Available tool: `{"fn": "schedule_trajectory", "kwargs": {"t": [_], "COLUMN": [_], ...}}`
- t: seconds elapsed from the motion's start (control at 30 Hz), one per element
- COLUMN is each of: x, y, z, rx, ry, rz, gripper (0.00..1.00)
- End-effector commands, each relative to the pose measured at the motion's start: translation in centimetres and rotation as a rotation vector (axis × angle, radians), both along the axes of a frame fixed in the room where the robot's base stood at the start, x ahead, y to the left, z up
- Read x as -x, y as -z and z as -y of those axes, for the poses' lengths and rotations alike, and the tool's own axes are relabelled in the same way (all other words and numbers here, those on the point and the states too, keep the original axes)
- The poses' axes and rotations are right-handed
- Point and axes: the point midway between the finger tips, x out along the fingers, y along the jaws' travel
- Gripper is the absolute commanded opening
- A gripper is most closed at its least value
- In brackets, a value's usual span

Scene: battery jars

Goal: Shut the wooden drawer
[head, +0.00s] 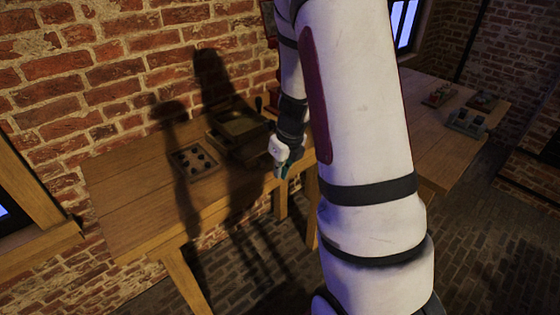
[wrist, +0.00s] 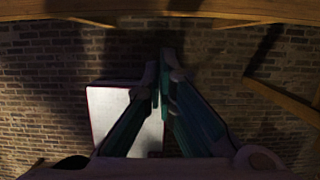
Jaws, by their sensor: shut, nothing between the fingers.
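A dark wooden box (head: 238,124) with an upright knob or handle sits at the back of the wooden table, against the brick wall. It looks like the drawer's housing, but shadow and my arm hide its right side, so I cannot tell how far a drawer stands out. My gripper (head: 283,170) hangs at the table's front right edge, right of and nearer than the box, apart from it as far as I see. In the wrist view my gripper (wrist: 165,78) has its teal fingers together, empty, pointing over the brick floor. No drawer shows there.
A tray with dark round holes or jars (head: 195,161) lies left of the box on the table (head: 125,205). A second table (head: 425,145) at right bears small items (head: 467,121). The table's underside edge (wrist: 230,10) crosses the wrist view's top.

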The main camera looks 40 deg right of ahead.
Motion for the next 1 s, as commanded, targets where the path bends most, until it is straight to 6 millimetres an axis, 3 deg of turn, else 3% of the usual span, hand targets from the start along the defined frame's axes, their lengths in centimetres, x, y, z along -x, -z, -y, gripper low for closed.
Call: {"fn": "schedule_trajectory", "kwargs": {"t": [0.13, 0.47, 0.9, 1.0], "x": [-0.6, -4.1, -4.7, -5.8], "y": [2.5, 2.0, 2.0, 2.1], "z": [0.0, -0.2, -0.2, -0.3], "rx": [-0.003, 0.002, 0.000, 0.002], "ry": [0.002, -0.004, -0.001, -0.004], "rz": [-0.002, 0.001, 0.001, 0.002], "gripper": [0.00, 0.00, 0.00, 0.00]}}
